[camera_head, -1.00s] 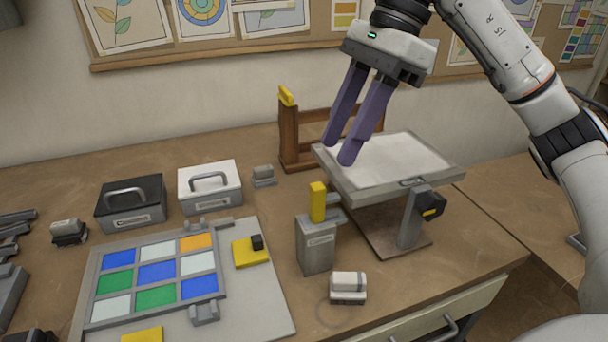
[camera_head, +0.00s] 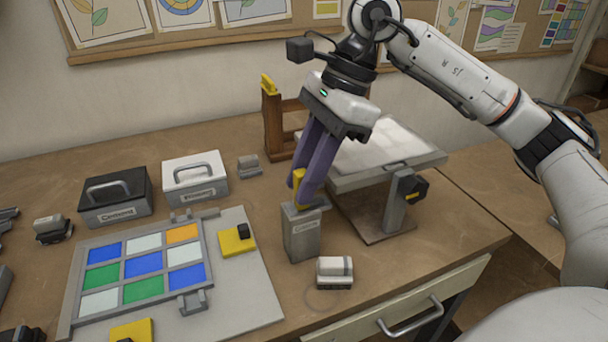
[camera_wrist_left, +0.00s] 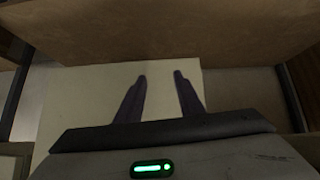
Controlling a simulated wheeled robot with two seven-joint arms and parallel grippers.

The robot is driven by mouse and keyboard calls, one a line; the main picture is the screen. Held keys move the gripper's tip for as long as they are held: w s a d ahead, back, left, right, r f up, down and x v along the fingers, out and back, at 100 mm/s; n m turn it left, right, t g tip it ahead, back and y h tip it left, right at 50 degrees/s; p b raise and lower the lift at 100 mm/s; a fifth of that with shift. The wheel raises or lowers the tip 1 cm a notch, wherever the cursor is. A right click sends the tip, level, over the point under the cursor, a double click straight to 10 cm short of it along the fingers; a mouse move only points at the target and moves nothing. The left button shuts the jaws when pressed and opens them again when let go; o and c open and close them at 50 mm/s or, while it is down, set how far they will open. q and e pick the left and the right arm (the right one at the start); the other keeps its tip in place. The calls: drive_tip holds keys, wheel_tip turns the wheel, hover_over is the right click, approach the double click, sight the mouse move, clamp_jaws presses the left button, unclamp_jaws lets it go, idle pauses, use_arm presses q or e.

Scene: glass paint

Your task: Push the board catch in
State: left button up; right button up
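The grey board (camera_head: 258,290) lies flat on the table and holds a framed panel of coloured glass squares (camera_head: 143,266). A grey catch (camera_head: 194,301) sits at the frame's lower right, and another (camera_head: 181,215) at its top edge. A yellow plate with a black knob (camera_head: 238,241) is on the board's right part. My right gripper (camera_head: 300,190) points down over the grey holder (camera_head: 300,238), its purple fingers around the yellow handle (camera_head: 299,177); whether they grip it is unclear. My left gripper (camera_wrist_left: 160,76) shows only in the left wrist view, open and empty.
A black case (camera_head: 115,199) and a white case (camera_head: 195,181) stand behind the board. A white-grey block (camera_head: 335,272) is in front of the holder. A light tilted panel on a stand (camera_head: 375,155) is to the right. Bare table lies between board and holder.

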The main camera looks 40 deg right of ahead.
clamp_jaws()
drive_tip(key=d, duration=0.2)
drive_tip(key=s+d+b, duration=0.1)
drive_tip(key=shift+d, duration=0.35)
drive_tip(key=shift+o, duration=2)
unclamp_jaws()
drive_tip(key=shift+d, duration=0.15)
drive_tip(key=shift+r, duration=0.15)
